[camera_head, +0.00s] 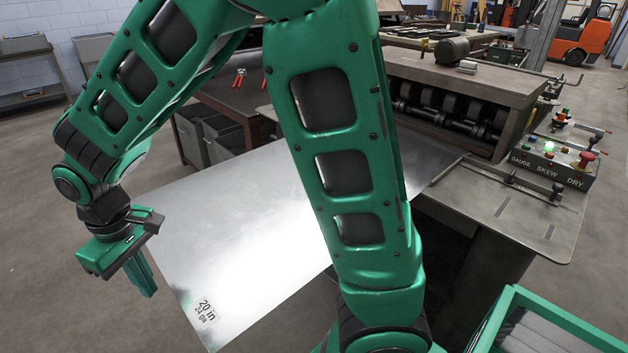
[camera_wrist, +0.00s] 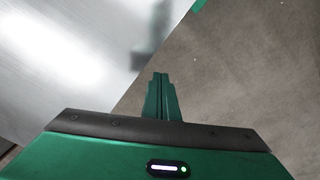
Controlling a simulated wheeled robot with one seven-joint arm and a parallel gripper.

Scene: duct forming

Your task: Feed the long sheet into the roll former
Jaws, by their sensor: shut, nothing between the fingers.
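The long sheet (camera_head: 240,230) is shiny metal marked "20 in 24 ga" at its near corner. It lies flat, its far end at the table of the roll former (camera_head: 440,110) and its near end reaching out over the floor. My arm hides part of its middle and right side. My gripper (camera_head: 150,290) is beside the sheet's left edge in the head view, shut and empty, fingers pointing down. In the wrist view the shut fingers (camera_wrist: 161,80) show next to the edge of the sheet (camera_wrist: 70,70), apart from it as far as I can tell.
A control panel (camera_head: 548,160) labelled GAUGE, SKEW and DRY, with a lit green lamp, stands at the right of the former. A green-framed bin (camera_head: 545,325) is at the lower right. A workbench (camera_head: 235,105) with red-handled tools stands behind the sheet. The floor at left is clear.

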